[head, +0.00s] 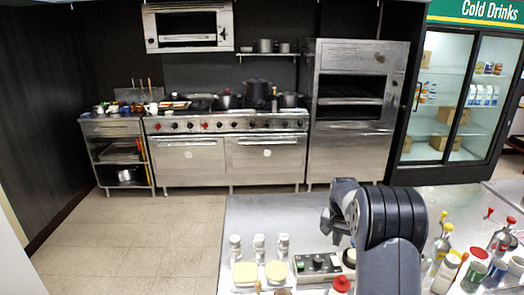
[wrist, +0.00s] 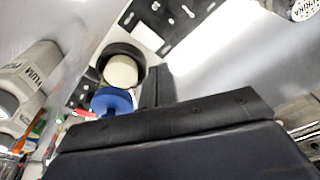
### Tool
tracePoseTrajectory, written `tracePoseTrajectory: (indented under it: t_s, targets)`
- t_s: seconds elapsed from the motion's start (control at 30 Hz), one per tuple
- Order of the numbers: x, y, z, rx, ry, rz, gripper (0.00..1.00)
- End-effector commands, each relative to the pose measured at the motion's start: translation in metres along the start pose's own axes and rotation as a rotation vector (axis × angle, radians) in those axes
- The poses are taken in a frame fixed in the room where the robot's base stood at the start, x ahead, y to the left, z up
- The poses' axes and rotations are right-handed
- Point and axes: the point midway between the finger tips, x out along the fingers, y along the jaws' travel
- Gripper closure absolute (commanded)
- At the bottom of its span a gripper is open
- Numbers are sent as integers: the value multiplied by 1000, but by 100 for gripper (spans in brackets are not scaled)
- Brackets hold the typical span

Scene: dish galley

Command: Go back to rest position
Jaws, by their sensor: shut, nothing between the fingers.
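My gripper (head: 336,222) is above the steel counter (head: 270,213) in the head view, with my dark arm bent behind it. Its fingers look small and partly hidden by the wrist there. In the wrist view the dark fingers (wrist: 158,88) are together, with nothing seen between them. A cream round top in a dark ring (wrist: 120,71) and a blue round part (wrist: 112,101) show beside the fingers.
Several bottles (head: 442,248) crowd the right. A bottle (wrist: 28,75) shows in the wrist view. Open floor (head: 130,235) lies left.

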Motion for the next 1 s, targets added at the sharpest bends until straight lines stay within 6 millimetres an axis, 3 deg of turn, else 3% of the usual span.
tracePoseTrajectory:
  t_s: [0.2, 0.4, 1.0]
  targets:
    - [34, 0, 6, 0, -3, 1, 100]
    - [50, 0, 8, 0, -1, 1, 100]
    - [39, 0, 6, 0, 0, 0, 100]
